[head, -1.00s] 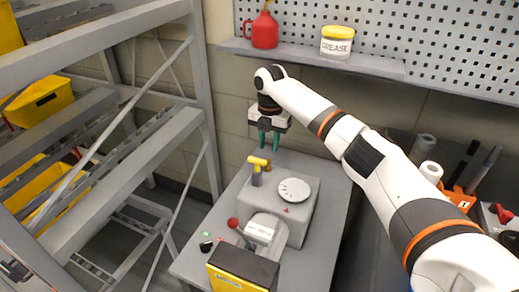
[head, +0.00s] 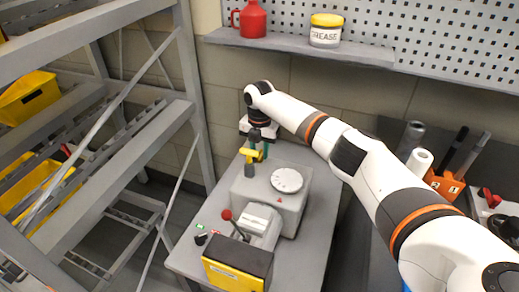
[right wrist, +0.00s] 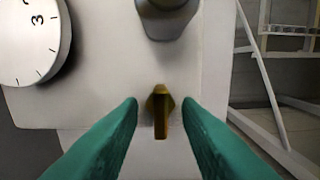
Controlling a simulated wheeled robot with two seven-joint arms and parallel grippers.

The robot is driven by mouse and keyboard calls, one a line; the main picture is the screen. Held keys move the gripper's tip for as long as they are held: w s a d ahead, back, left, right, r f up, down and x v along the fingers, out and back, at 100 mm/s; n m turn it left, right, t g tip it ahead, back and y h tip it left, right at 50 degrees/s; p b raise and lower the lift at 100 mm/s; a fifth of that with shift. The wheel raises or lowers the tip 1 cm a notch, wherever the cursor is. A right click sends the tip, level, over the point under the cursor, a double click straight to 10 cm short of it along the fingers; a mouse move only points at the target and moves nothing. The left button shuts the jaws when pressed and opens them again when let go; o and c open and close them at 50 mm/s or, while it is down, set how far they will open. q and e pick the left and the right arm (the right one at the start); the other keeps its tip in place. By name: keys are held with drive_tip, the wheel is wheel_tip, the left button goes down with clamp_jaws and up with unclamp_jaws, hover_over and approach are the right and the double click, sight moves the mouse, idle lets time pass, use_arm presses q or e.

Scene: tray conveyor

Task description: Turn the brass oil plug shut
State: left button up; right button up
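The brass oil plug (right wrist: 161,112) shows in the right wrist view as a small winged knob on the pale machine housing. Its wing stands upright in that picture. My right gripper (right wrist: 160,104) is open, with one green finger on each side of the plug and a visible gap on both sides. In the head view my right gripper (head: 256,152) is low behind the yellow-topped lever (head: 250,155), at the far side of the machine (head: 295,208). I cannot make out the plug clearly there. My left gripper is not in view.
A white numbered dial (head: 287,180) is on the machine top, beside the lever's grey post (right wrist: 170,18). A red-knobbed lever (head: 227,214) and a yellow-black box (head: 238,264) are at the front. A shelf rack (head: 190,110) stands left.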

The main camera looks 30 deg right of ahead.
clamp_jaws()
